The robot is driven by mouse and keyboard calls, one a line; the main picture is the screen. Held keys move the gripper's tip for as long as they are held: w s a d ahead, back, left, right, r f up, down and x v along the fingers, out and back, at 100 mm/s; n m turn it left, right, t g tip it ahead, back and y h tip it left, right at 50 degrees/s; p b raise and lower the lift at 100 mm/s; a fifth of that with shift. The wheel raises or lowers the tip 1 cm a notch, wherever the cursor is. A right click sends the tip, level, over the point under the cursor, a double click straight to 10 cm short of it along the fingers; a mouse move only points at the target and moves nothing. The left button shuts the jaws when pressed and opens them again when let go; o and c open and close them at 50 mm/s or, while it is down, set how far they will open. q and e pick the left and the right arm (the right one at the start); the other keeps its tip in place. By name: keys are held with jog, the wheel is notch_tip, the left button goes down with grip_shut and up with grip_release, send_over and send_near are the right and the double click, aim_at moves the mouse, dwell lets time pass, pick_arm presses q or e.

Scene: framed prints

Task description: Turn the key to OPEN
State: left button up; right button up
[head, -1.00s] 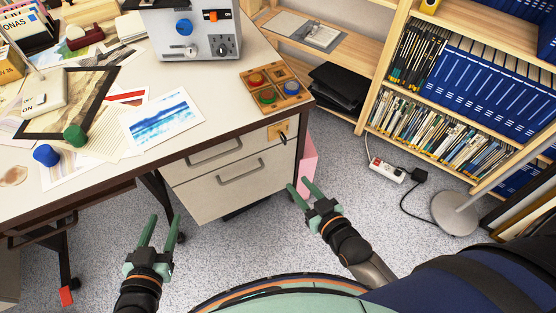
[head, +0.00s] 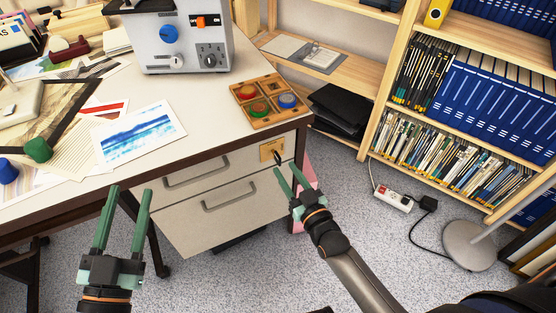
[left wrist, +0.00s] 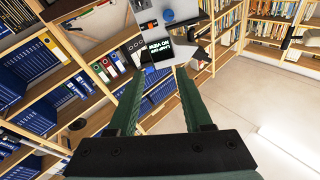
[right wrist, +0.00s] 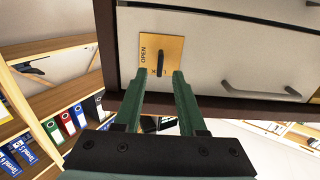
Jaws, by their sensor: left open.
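The dark key (head: 277,156) sits in a tan lock plate (head: 265,150) at the upper right of the desk drawer front. In the right wrist view the key (right wrist: 160,67) stands upright in the picture on the plate (right wrist: 173,46), with the word OPEN printed sideways at its left. My right gripper (head: 286,169) is open just in front of the key. In the right wrist view its fingertips (right wrist: 161,76) lie either side of the key's lower end; I cannot tell whether they touch it. My left gripper (head: 128,191) is open and empty, in front of the desk.
The desk top (head: 215,110) overhangs the drawers. On it are a wooden tray (head: 259,116) with coloured pieces, a grey machine (head: 185,60) and papers. A bookshelf (head: 372,130) and a power strip (head: 393,199) are at the right.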

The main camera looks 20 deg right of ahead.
aim_at(280, 162)
jog(key=w, duration=0.3)
jog(key=w+b, duration=0.1)
jog(key=w, duration=0.1)
jog(key=shift+a, duration=0.4)
pick_arm(q)
jog(key=s+r+m+t+h, duration=0.2)
jog(key=s+r+m+h, duration=0.1)
jog(key=r, duration=0.5)
jog(key=shift+d+t+h, duration=0.4)
jog(key=shift+h, duration=0.1)
pick_arm(e)
jog(key=shift+w, duration=0.3)
grip_shut()
